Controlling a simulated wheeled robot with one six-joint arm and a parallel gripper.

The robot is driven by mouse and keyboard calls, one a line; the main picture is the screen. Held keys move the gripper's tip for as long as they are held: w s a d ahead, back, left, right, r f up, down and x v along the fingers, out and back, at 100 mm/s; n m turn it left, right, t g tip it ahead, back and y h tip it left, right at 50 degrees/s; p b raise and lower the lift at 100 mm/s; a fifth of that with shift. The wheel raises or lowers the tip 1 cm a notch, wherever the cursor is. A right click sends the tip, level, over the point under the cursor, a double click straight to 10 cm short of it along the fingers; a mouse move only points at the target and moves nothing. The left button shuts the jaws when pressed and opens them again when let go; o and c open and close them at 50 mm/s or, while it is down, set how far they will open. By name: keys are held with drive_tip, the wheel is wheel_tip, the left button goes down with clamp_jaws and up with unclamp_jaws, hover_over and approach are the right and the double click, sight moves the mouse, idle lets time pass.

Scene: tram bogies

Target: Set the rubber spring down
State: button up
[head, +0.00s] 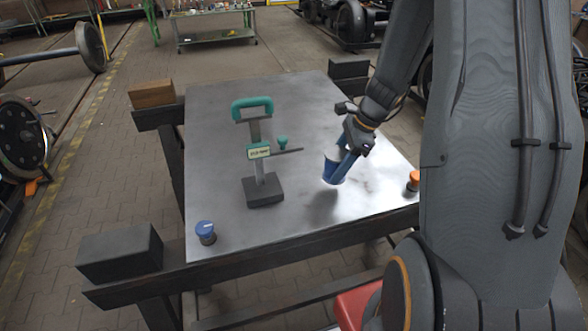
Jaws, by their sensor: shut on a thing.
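My gripper (342,166) is over the right half of the grey metal table and is shut on a blue piece, which I take to be the rubber spring (331,172). The piece is tilted and partly hidden by the gripper. A dark shadow on the tabletop below and to its left suggests it is held above the surface. The metal table (225,110) is bare beneath it.
A teal-handled tool on a dark block base (264,190) stands mid-table, left of my gripper. A blue-capped knob (206,232) is at the front left corner, an orange-capped one (413,181) at the right edge. Dark blocks (119,252) flank the table.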

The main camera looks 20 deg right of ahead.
drive_tip(key=a, duration=0.2)
drive_tip(key=w+a+p, duration=0.1)
drive_tip(key=a, duration=0.2)
drive_tip(key=w+a+p, duration=0.1)
drive_tip(key=a, duration=0.3)
drive_tip(key=a+p, duration=0.1)
drive_tip(key=w+a+p, duration=0.1)
drive_tip(key=shift+a+f, duration=0.3)
drive_tip(key=shift+f, duration=0.05)
drive_tip(key=shift+d+f, duration=0.1)
drive_tip(key=shift+f, duration=0.3)
drive_tip(key=shift+f+b, duration=0.45)
drive_tip(key=shift+f, duration=0.15)
drive_tip(key=o, duration=1.4)
drive_tip(key=shift+r, duration=0.1)
